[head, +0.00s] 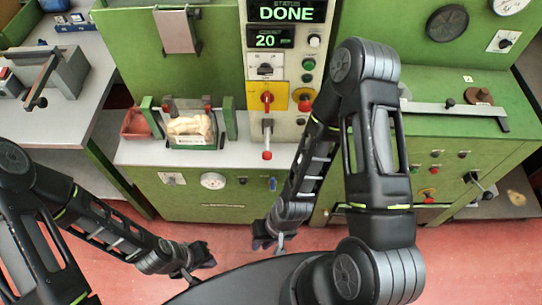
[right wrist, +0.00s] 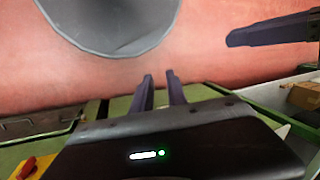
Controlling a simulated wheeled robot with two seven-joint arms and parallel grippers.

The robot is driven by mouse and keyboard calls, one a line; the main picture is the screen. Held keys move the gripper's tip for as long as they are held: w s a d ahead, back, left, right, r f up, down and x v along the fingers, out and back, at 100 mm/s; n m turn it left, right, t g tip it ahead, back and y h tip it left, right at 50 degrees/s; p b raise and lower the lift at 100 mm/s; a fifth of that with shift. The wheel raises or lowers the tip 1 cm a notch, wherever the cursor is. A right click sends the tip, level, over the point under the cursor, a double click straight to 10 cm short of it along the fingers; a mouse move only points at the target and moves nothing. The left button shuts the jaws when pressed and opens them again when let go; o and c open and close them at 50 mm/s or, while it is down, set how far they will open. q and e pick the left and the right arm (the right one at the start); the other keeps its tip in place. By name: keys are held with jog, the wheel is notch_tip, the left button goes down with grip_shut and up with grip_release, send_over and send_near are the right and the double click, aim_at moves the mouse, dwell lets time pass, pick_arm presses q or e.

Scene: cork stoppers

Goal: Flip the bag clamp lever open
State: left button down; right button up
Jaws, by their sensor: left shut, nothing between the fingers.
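A clear bag of pale corks (head: 190,125) sits in a green-framed holder on the grey ledge, with red parts at its top corners. Right of it, a metal lever with a red knob (head: 267,155) hangs down from the panel. I cannot tell which part is the bag clamp lever. My left gripper (head: 207,262) is shut and empty, low in front of the machine. My right gripper (head: 262,242) is also low in front, away from bag and lever. Its two fingers (right wrist: 160,76) show a narrow gap with nothing between.
A red switch on a yellow plate (head: 267,98) is above the lever. A red tray (head: 136,123) stands left of the bag. A grey table (head: 85,127) is at left. Red floor (head: 130,285) lies open below. My right arm covers part of the machine front.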

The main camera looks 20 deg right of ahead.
jog(key=d+f+b, duration=0.1)
jog(key=b, duration=0.1)
jog(key=d+f+m+b, duration=0.1)
jog(key=f+b, duration=0.1)
jog(key=w+d+f+m+b, duration=0.1)
jog(key=d+f, duration=0.1)
jog(key=shift+g+b, duration=0.4)
grip_shut()
jog(key=w+d+f+m+t+y+b, duration=0.2)
jog(key=w+d+m+y+b, duration=0.4)
jog(key=b, duration=0.8)
jog(key=w+d+r+m+t+y+b, duration=0.1)
jog(key=w+d+r+m+t+b, duration=0.1)
jog(key=w+d+r+t+b, duration=0.8)
notch_tip(320, 180, up, 2)
jog(key=shift+w+d+r+t+y+b, duration=0.3)
jog(key=shift+w+d+b, duration=0.1)
jog(key=shift+w+b, duration=0.45)
